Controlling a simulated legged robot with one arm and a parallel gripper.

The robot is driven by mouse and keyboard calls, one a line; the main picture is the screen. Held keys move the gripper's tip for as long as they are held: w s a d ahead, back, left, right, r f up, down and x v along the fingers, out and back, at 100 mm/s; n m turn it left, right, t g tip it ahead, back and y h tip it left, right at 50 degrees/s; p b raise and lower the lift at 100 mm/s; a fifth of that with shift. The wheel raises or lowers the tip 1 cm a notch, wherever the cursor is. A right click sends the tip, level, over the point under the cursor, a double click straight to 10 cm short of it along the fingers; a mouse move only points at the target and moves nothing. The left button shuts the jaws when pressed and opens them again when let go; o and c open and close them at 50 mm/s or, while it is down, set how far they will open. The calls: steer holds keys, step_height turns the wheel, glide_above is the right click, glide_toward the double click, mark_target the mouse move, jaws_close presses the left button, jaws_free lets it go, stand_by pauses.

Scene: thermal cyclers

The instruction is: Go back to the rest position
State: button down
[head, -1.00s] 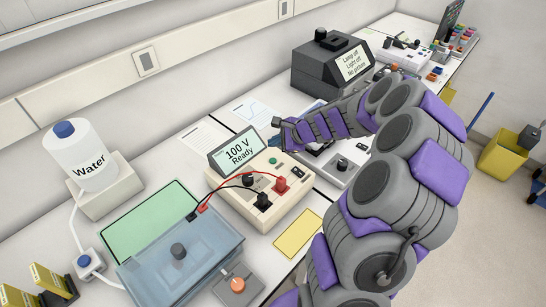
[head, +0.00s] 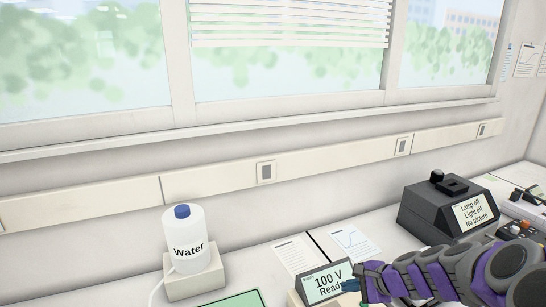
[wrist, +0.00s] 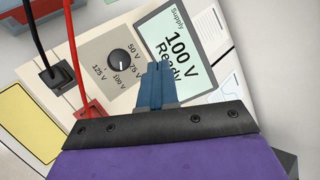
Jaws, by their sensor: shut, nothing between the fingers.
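My gripper (wrist: 153,84) is shut and empty in the wrist view, its blue fingers together above the power supply. The power supply (wrist: 98,45) has a dial and a screen reading "100 V Ready" (wrist: 172,50). Black and red leads are plugged into its left side. In the head view only the supply's screen (head: 325,284) and a little of its body show at the bottom edge. My gripper (head: 349,285) is just right of that screen there, with my purple and grey arm reaching in from the lower right.
A white water bottle (head: 188,240) stands on a block at the left. A dark box (head: 437,213) with a "Lamp off" screen stands at the right. Paper sheets (head: 352,243) lie between them. A wall with outlets and windows rises behind the bench.

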steer(key=s+a+r+n+g+h, duration=0.1)
steer(key=s+a+r+n+g, duration=0.2)
steer(key=s+a+n, duration=0.35)
steer(key=s+a+r+n+g, duration=0.2)
steer(key=s+a+n, duration=0.2)
steer(key=s+a, duration=0.45)
steer(key=s+d+n+g+h, duration=0.1)
steer(key=s+d+n+h, duration=0.1)
steer(key=s, duration=0.8)
steer(key=s+d+r+n+g+h, duration=0.1)
steer(key=s+d+n+g+h, duration=0.1)
steer(key=s, duration=0.9)
steer(key=shift+s+d+n+h, duration=0.15)
steer(key=shift+d+n+h, duration=0.35)
steer(key=shift+d+n, duration=0.5)
steer(key=shift+a, duration=0.1)
